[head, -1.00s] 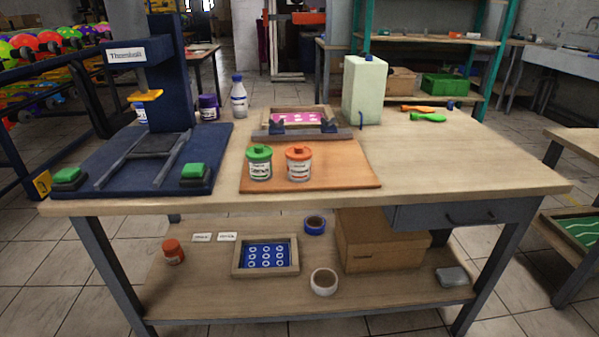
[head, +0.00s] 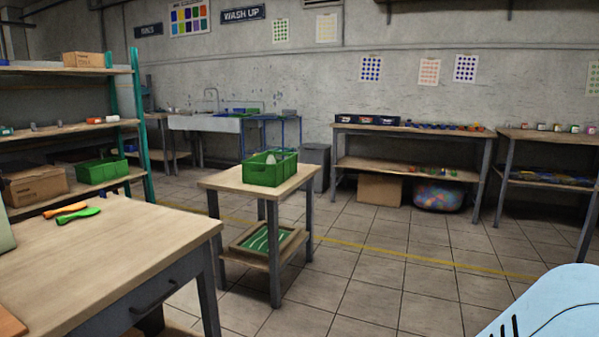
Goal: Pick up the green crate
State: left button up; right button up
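A green crate (head: 263,175) stands upright on the top of a small wooden side table (head: 228,183) near the middle of the head view. Something pale shows inside it. Another green crate (head: 97,173) sits on the lower shelf of the teal rack at the left. Neither of my grippers is in the head view. A pale blue, rounded shape at the bottom right corner seems to be part of me.
The workbench (head: 100,250) fills the lower left, with an orange and a green tool on it. A framed green screen (head: 265,240) lies on the side table's lower shelf. Tiled floor (head: 375,285) is open to the right. Benches and a sink line the back wall.

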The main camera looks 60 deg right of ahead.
aim_at(271, 167)
jog(key=z, duration=1.6)
